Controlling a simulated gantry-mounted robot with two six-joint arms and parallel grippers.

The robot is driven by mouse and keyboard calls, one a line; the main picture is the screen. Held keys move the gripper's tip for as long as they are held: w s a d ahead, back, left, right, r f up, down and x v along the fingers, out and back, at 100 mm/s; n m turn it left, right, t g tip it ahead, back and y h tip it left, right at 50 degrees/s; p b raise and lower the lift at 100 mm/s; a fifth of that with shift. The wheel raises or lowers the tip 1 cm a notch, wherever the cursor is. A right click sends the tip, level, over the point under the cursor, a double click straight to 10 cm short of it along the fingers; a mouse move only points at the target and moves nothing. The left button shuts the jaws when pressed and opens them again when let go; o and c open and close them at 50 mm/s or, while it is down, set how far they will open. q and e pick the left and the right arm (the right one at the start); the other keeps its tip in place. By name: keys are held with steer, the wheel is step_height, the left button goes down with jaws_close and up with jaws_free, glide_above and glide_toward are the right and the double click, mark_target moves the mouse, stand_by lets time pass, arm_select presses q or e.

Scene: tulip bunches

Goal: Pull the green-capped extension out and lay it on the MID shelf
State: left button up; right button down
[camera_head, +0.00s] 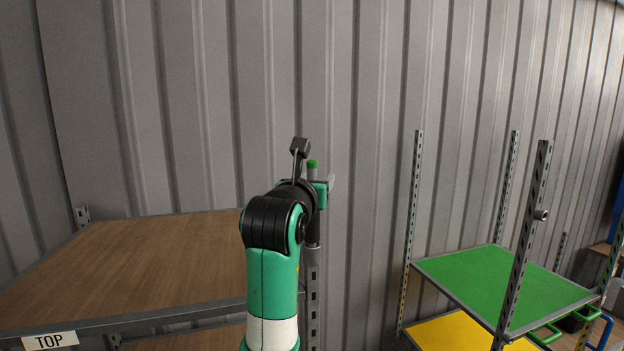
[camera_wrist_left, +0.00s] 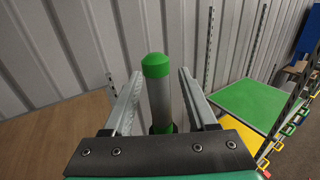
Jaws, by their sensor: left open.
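The extension is a grey tube with a green cap (camera_head: 312,163), upright at the back right corner of the wooden shelving, above a perforated post (camera_head: 313,285). It also shows in the left wrist view (camera_wrist_left: 158,95). My left gripper (camera_wrist_left: 160,75) is open, with one finger on each side of the tube and gaps visible. In the head view my left arm hides part of the tube, and the fingers are mostly hidden. My right gripper is not in view. No MID label shows; a lower wooden shelf (camera_head: 180,341) is barely visible under the top one.
The wooden top shelf (camera_head: 150,260) is empty and carries a TOP label (camera_head: 49,341). A second rack at right has a green shelf (camera_head: 500,285) and a yellow shelf (camera_head: 465,335) between metal posts. A corrugated wall (camera_head: 370,130) stands close behind.

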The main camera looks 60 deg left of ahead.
arm_select(q)
jaws_close()
steer(key=shift+r+p, duration=0.35)
steer(key=shift+p, duration=0.1)
stand_by(0.8)
steer(key=shift+r+p, duration=2.2)
steer(key=shift+r, duration=0.05)
steer(key=shift+r+p, duration=1.55)
steer(key=shift+r, duration=0.45)
